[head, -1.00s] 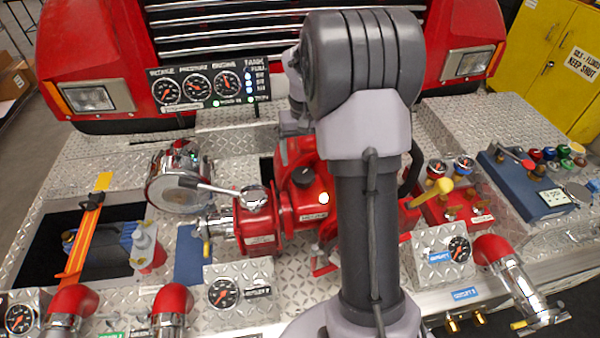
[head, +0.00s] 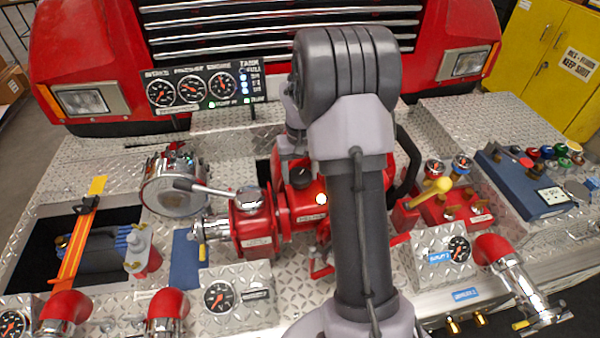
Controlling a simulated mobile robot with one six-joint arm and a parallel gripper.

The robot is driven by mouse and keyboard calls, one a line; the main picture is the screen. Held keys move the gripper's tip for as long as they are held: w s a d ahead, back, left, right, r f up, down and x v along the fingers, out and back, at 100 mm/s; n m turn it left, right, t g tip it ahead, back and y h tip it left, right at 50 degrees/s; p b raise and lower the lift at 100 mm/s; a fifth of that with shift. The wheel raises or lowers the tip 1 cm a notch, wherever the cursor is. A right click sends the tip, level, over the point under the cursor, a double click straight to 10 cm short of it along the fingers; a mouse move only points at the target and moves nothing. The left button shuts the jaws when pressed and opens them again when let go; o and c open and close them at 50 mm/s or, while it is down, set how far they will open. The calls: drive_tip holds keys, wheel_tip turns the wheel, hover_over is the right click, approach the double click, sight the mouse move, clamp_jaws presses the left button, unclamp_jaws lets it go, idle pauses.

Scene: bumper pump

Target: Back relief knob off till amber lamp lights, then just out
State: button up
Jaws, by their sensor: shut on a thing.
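A red pump body (head: 285,215) stands in the middle of the bumper deck, with a black knob (head: 300,178) on top. I see no fingers on this black knob. Just right of it a small round lamp (head: 321,199) glows bright yellow-white, beside a label too small to read. My arm crosses the picture right of the lamp and covers part of the pump. My gripper and whatever it holds are hidden behind the arm. I cannot pick out the relief knob for certain.
A chrome lever (head: 215,190) sticks out left of the pump. A yellow-handled lever (head: 428,194) and a red gauge block (head: 455,205) stand right of my arm. A gauge panel (head: 205,88) stands behind. Red elbow pipes (head: 68,306) line the front edge.

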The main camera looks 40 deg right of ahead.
sight(300, 174)
drive_tip(key=shift+m, duration=0.9)
drive_tip(key=o, duration=1.3)
drive_tip(key=shift+o, duration=0.2)
drive_tip(key=shift+r, duration=0.1)
wheel_tip(300, 174, up, 17)
drive_tip(key=p, duration=0.4)
drive_tip(key=shift+r, duration=0.15)
